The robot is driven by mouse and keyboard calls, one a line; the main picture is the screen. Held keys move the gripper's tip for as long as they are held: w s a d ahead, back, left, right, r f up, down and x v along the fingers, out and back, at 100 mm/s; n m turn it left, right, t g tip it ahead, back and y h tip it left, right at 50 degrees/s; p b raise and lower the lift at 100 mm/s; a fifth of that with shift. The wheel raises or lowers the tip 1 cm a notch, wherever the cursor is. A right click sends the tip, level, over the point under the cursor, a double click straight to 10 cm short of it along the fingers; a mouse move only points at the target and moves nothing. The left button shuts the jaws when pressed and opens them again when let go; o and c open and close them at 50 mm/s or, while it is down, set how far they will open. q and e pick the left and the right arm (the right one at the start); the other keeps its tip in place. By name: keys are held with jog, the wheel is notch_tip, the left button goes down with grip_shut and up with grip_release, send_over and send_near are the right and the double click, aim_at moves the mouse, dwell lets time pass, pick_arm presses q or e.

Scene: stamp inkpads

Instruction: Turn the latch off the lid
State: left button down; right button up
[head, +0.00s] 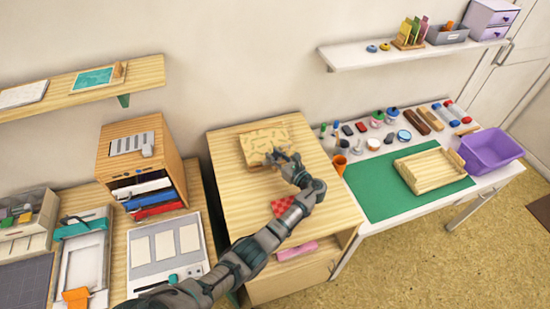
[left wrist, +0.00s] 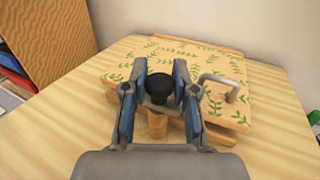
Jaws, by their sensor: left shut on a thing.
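A low wooden box with a leaf-patterned lid (head: 262,140) lies on the wooden cabinet top. The lid (left wrist: 200,62) fills the upper middle of the left wrist view. My left gripper (head: 280,157) is at the box's front edge. In the left wrist view my left gripper (left wrist: 160,82) is shut on a black knob (left wrist: 160,87), which sits between its two fingers. Wooden pieces (left wrist: 157,122) show below the knob, partly hidden; I cannot tell which of them belong to the latch. A metal handle (left wrist: 222,84) stands right of the fingers. My right gripper is in neither view.
A red checked item (head: 283,207) lies on the cabinet top (head: 232,190) beside my left arm. A small wooden cabinet with folders (head: 146,145) stands to the left. On the right are a green mat (head: 377,199), a wooden tray (head: 430,170) and a purple bin (head: 490,152).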

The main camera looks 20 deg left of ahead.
pick_arm(q)
jog(key=shift+r, duration=0.2)
jog(key=c, duration=0.9)
grip_release()
jog(key=shift+w, duration=0.1)
jog(key=shift+c, duration=0.2)
jog(key=shift+d+f, duration=0.1)
jog(key=shift+s+d, duration=0.3)
jog(key=shift+d, duration=0.15)
jog(key=v, duration=1.1)
jog(key=shift+w+d+f, duration=0.1)
jog(key=shift+f, duration=0.05)
